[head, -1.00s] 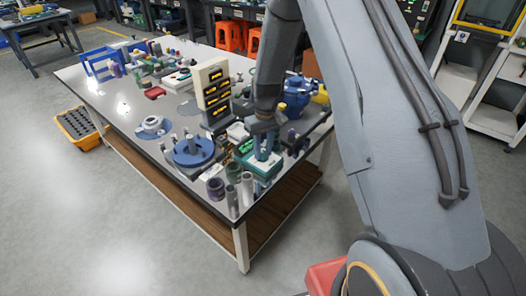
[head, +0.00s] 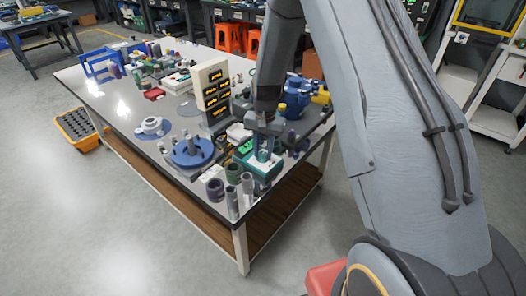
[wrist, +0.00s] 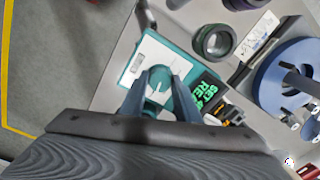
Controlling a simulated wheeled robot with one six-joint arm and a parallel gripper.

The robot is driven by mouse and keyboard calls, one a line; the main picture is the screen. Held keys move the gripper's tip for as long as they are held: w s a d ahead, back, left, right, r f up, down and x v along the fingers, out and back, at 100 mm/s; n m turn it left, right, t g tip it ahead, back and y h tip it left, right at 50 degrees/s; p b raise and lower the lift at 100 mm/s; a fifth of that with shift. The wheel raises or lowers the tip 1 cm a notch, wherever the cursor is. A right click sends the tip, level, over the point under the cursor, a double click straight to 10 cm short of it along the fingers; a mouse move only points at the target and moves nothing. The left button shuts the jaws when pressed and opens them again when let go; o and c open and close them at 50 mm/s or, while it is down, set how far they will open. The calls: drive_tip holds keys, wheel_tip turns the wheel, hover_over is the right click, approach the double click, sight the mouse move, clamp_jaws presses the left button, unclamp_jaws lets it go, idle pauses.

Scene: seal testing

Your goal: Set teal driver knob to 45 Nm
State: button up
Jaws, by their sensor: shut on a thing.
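The teal driver box (head: 262,176) stands near the front right corner of the table. In the wrist view its white top plate (wrist: 146,54) shows, with a round teal knob (wrist: 158,84) bearing a white pointer line. My gripper (head: 262,152) points down over the box. In the wrist view the fingers (wrist: 157,92) are shut on the knob, one on each side. A dark display (wrist: 206,92) with green letters, partly reading "SET" and "RE", sits beside the plate. The scale marks are too small to read.
A dark green ring (wrist: 213,42) stands close to the box. A blue round fixture (head: 192,152) with upright pins is to the left. Several grey cylinders (head: 232,198) stand at the table's front corner. A tall cream rack (head: 212,84) stands behind.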

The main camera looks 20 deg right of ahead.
sight(264, 154)
drive_tip(key=shift+m, duration=0.4)
drive_tip(key=o, duration=1)
drive_tip(key=shift+o, duration=0.2)
drive_tip(key=r+b, duration=0.1)
drive_tip(key=r, duration=0.5)
drive_tip(key=shift+d+r+b, duration=0.1)
drive_tip(key=shift+d+b, duration=0.1)
drive_tip(key=shift+b, duration=0.15)
drive_tip(key=shift+r, duration=0.85)
drive_tip(key=shift+s, duration=0.15)
drive_tip(key=s+r+n, duration=0.3)
drive_tip(key=s, duration=0.9)
drive_tip(key=s+r+n, duration=0.3)
drive_tip(key=s, duration=1)
drive_tip(key=shift+d+r+n+t+h, duration=0.15)
drive_tip(key=shift+r+n+t+h, duration=0.15)
drive_tip(key=shift+n, duration=0.1)
